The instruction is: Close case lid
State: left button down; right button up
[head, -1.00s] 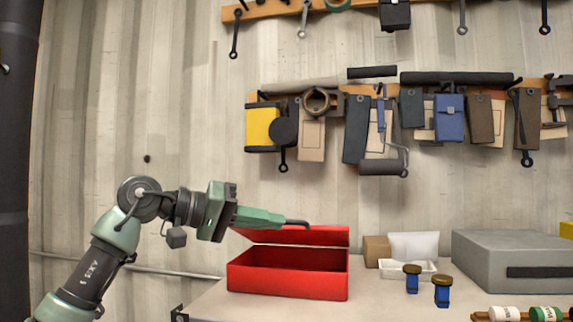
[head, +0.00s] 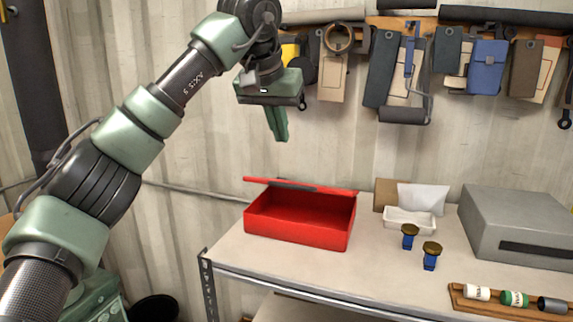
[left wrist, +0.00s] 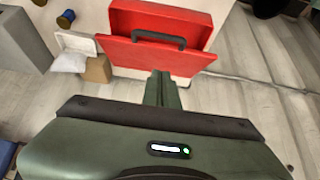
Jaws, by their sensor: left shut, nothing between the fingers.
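The red case (head: 298,222) stands near the left end of the workbench in the head view, with its inside showing. Its lid (head: 338,191) is open and tilted back behind the case. My left gripper (head: 281,138) is shut and empty, above and behind the case, with its fingers pointing down. In the left wrist view the case (left wrist: 185,15) is at the top. The lid (left wrist: 155,56) with its dark handle (left wrist: 158,39) lies just beyond the shut fingertips (left wrist: 161,74). I cannot tell whether they touch it. My right gripper is not in view.
Tools hang on the wall behind. The bench front is clear.

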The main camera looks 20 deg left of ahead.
pick_arm(q)
jog(key=p, duration=0.1)
send_over(287, 185)
notch_tip(287, 185, down, 5)
jog(key=shift+w+d+r, duration=0.1)
notch_tip(287, 185, down, 4)
jog(key=shift+r+p, duration=0.2)
jog(key=shift+p, duration=0.35)
jog(key=shift+s+f, duration=0.35)
jog(key=shift+f, duration=0.15)
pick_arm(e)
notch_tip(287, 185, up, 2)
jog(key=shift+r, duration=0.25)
